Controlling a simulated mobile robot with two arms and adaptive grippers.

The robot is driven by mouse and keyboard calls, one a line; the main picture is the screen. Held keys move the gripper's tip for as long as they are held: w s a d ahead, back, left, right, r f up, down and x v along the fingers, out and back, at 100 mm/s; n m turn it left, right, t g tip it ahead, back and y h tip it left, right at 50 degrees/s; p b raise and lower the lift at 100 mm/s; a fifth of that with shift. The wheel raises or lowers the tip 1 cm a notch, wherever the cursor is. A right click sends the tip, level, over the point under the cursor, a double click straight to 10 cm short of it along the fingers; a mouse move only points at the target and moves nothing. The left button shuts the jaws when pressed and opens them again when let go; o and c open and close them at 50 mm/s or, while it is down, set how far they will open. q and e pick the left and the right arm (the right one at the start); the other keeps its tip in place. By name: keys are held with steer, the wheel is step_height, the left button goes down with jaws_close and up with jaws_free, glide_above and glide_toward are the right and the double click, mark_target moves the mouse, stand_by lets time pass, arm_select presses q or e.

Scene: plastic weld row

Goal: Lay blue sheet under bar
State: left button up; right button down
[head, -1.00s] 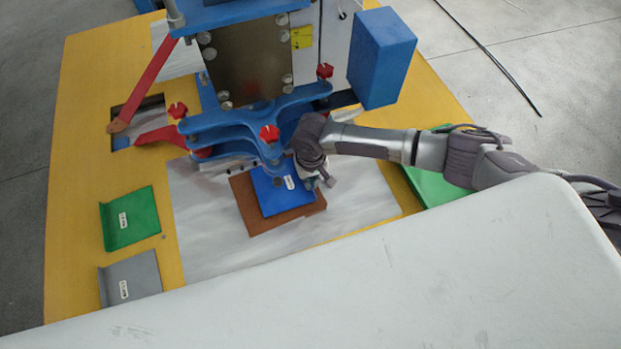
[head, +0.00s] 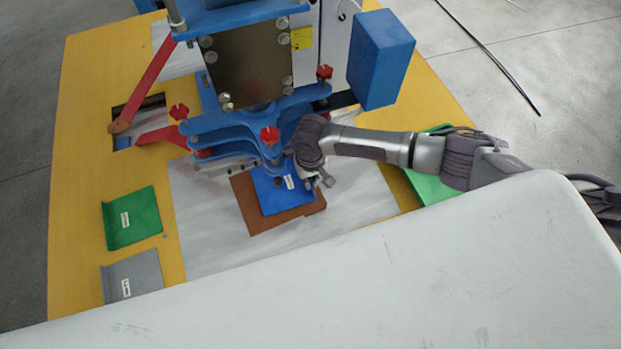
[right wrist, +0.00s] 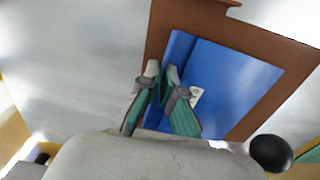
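The blue sheet (head: 277,192) lies on a brown mat (head: 259,223) in front of the press, its far end near the blue clamp bar (head: 232,128). It also fills the right wrist view (right wrist: 230,85), where its raised lip stands along the left side. My right gripper (head: 322,181) is low at the sheet's right edge. In the right wrist view its two fingers (right wrist: 161,75) straddle the lip and appear shut on it. The sheet's far end is partly hidden by the bar. My left gripper is not in view.
A green sheet (head: 133,217) and a grey sheet (head: 133,277) lie on the yellow table (head: 80,190) at left. Another green sheet (head: 430,186) lies at right, partly under my arm. Red knobs (head: 270,134) and a blue box (head: 381,58) stand close above the work area.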

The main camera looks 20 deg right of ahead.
steer(key=shift+f, duration=0.15)
stand_by(0.6)
steer(key=c, duration=1.2)
jaws_free()
steer(key=shift+c, duration=0.2)
steer(key=shift+p, duration=0.3)
steer(key=shift+r+p, duration=1.65)
steer(key=shift+p, duration=0.35)
steer(key=s+p, duration=0.3)
steer(key=s+r+p, duration=0.1)
steer(key=s+p, duration=0.2)
steer(key=shift+d+r, duration=0.15)
steer(key=shift+s+p, duration=0.8)
steer(key=shift+s, duration=0.25)
